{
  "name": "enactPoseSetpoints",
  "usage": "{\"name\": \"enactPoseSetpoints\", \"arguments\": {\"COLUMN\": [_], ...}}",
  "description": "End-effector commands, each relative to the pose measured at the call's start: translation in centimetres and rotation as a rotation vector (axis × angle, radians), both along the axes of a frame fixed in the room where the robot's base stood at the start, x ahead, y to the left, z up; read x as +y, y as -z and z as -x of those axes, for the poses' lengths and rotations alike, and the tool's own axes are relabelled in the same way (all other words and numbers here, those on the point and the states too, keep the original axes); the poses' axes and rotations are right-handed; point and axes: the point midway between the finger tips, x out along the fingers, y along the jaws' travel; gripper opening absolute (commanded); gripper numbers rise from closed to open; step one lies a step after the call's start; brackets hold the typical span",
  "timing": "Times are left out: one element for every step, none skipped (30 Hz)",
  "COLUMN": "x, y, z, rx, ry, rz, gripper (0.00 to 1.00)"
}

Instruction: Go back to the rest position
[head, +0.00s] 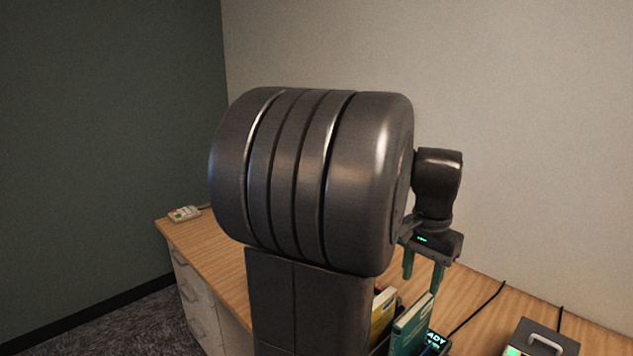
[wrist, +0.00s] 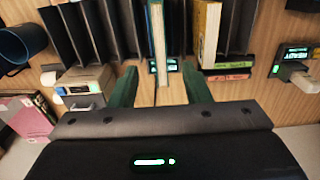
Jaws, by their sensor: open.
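My gripper (head: 422,280) hangs at the right of my dark arm in the head view, fingers pointing down. It is open. In the wrist view its two green fingers (wrist: 160,82) stand apart, with no object held between them. A teal book (head: 412,325) stands upright below the gripper, with a yellow book (head: 382,312) to its left. In the wrist view a pale-edged book (wrist: 156,40) shows ahead between the fingers, and a yellow book (wrist: 207,35) stands to its right. My arm hides much of the desk in the head view.
The wooden desk (head: 205,245) has drawers and a small device (head: 185,213) at its far left. A grey box with a handle (head: 540,340) sits at lower right. In the wrist view, black rack dividers (wrist: 90,30), a blue cup (wrist: 20,45) and a pink box (wrist: 25,115) show.

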Motion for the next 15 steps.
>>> {"name": "enactPoseSetpoints", "arguments": {"x": [0.0, 0.0, 0.0, 0.0, 0.0, 0.0, 0.0, 0.0, 0.0, 0.0, 0.0, 0.0, 0.0, 0.0, 0.0], "y": [1.0, 1.6, 2.4, 3.0, 3.6, 4.4, 5.0, 5.6, 6.4, 7.0, 7.6, 8.3, 8.9, 9.4, 10.0], "z": [0.1, 0.1, 0.1, 0.1, 0.1, 0.1, 0.1, 0.1, 0.1, 0.1, 0.1, 0.1, 0.1, 0.1, 0.1], "rx": [0.005, 0.004, 0.005, 0.005, 0.005, 0.005, 0.005, 0.005, 0.005, 0.005, 0.005, 0.005, 0.005, 0.005, 0.004], "ry": [0.000, 0.000, 0.000, 0.000, 0.000, 0.000, 0.000, 0.000, 0.000, 0.000, 0.000, 0.000, 0.000, 0.000, 0.000], "rz": [-0.003, -0.002, -0.003, -0.003, -0.003, -0.003, -0.003, -0.003, -0.003, -0.003, -0.003, -0.003, -0.003, -0.003, -0.002], "gripper": [0.43, 0.43, 0.43, 0.43, 0.43, 0.43, 0.43, 0.43, 0.43, 0.43, 0.43, 0.43, 0.43, 0.43, 0.43]}}
